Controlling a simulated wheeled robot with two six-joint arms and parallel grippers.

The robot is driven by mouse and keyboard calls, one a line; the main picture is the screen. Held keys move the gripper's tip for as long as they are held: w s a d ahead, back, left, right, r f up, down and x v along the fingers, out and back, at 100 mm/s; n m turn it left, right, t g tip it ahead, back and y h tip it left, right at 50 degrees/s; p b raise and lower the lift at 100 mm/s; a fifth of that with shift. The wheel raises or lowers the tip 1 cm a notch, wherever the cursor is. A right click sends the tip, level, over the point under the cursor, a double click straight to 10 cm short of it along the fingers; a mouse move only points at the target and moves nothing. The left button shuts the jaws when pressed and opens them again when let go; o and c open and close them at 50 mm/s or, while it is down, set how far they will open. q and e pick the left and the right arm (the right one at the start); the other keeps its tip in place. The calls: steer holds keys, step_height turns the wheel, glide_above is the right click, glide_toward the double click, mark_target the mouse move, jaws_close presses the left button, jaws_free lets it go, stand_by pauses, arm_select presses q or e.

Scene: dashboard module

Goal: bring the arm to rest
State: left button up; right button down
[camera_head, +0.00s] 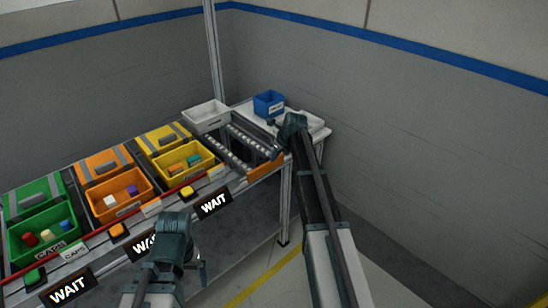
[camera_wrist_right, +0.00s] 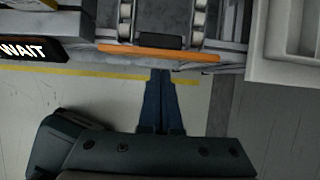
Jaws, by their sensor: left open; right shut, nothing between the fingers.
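My right arm reaches in from the lower right in the head view. Its gripper (camera_head: 285,124) is over the right end of the bench, by the end of the roller track. In the right wrist view its two dark blue fingers (camera_wrist_right: 161,100) lie together, shut and empty, with bare floor behind them and the orange end bar ahead.
Green (camera_head: 42,229), orange (camera_head: 121,197) and yellow (camera_head: 183,164) bins of small parts line the bench. The roller track (camera_head: 228,152) ends at an orange bar (camera_head: 265,166). A white tray (camera_head: 206,116) and a blue bin (camera_head: 269,103) stand behind. Floor right of the bench is clear.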

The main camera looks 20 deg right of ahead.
arm_select(q)
step_height(320, 180, up, 5)
steer(key=p, duration=0.3)
steer(key=shift+f, duration=0.2)
arm_select(e)
steer(key=r, duration=0.2)
steer(key=w+r, duration=0.1)
steer(key=r, duration=0.1)
steer(key=shift+a+r, duration=0.2)
steer(key=shift+r, duration=0.1)
steer(key=s+a+f+n+g+p, duration=0.1)
steer(key=s+a+n+g, duration=0.2)
steer(key=s+a+n, duration=1.7)
arm_select(q)
steer(key=shift+r+p, duration=0.3)
steer(key=shift+r, duration=0.3)
arm_select(e)
steer(key=s+a+n+g+h, duration=0.1)
steer(key=s+a+n, duration=0.3)
steer(key=s+n, duration=0.3)
steer(key=s+a+n+g+h, duration=0.1)
steer(key=s+a+n+h, duration=0.1)
steer(key=s+n, duration=0.6)
steer(key=s+a, duration=0.1)
steer(key=s, duration=0.1)
steer(key=shift+s+a+n, duration=0.3)
steer(key=shift+s+a, duration=0.05)
steer(key=shift+s, duration=0.05)
arm_select(q)
steer(key=shift+c, duration=0.2)
